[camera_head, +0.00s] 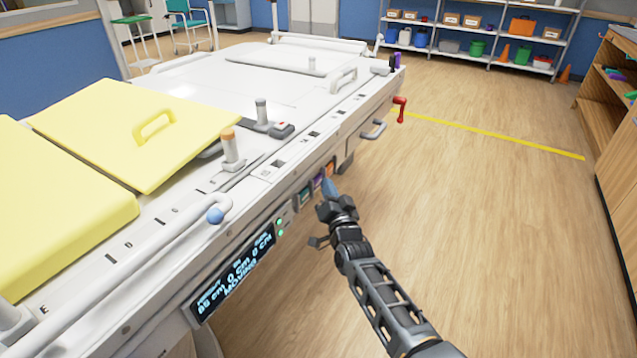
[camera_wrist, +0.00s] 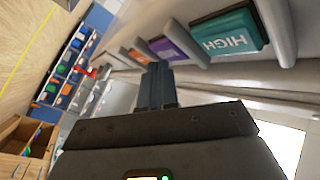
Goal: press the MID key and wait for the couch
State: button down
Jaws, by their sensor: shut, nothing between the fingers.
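The couch (camera_head: 215,90) is a long white table with a display (camera_head: 235,275) on its near side that reads "85 cm", "0 cm" and "MOVING". A row of keys sits on the same side. The teal key (camera_wrist: 225,36) is marked HIGH; the purple key (camera_wrist: 168,47) and the orange key (camera_wrist: 138,56) follow it, their labels unreadable. The purple key also shows in the head view (camera_head: 319,181). My gripper (camera_head: 327,186) is shut and empty, its fingertips (camera_wrist: 156,72) close by the purple key. I cannot tell whether they touch it.
Yellow pads (camera_head: 60,205) lie on the couch. A rail with a blue ball end (camera_head: 215,215) runs along its near edge. A red crank (camera_head: 400,108) and a handle (camera_head: 373,129) stick out farther along the side. The wooden floor (camera_head: 490,220) to the right is clear.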

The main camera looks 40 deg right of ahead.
jog(key=shift+s+d, duration=0.1)
jog(key=shift+s, duration=0.35)
jog(key=shift+s+d+b, duration=0.15)
jog(key=shift+s+d, duration=0.15)
jog(key=shift+s, duration=0.5)
jog(key=shift+s+d+b, duration=0.15)
jog(key=shift+s+d, duration=0.1)
jog(key=shift+s, duration=0.5)
jog(key=shift+s+d+b, duration=0.15)
jog(key=shift+s+d, duration=0.15)
jog(key=shift+s, duration=0.6)
jog(key=s, duration=0.1)
jog(key=s+d+p, duration=0.1)
jog(key=s, duration=0.1)
jog(key=s+d, duration=0.1)
jog(key=s, duration=0.1)
jog(key=shift+s, duration=0.25)
dwell(2.5)
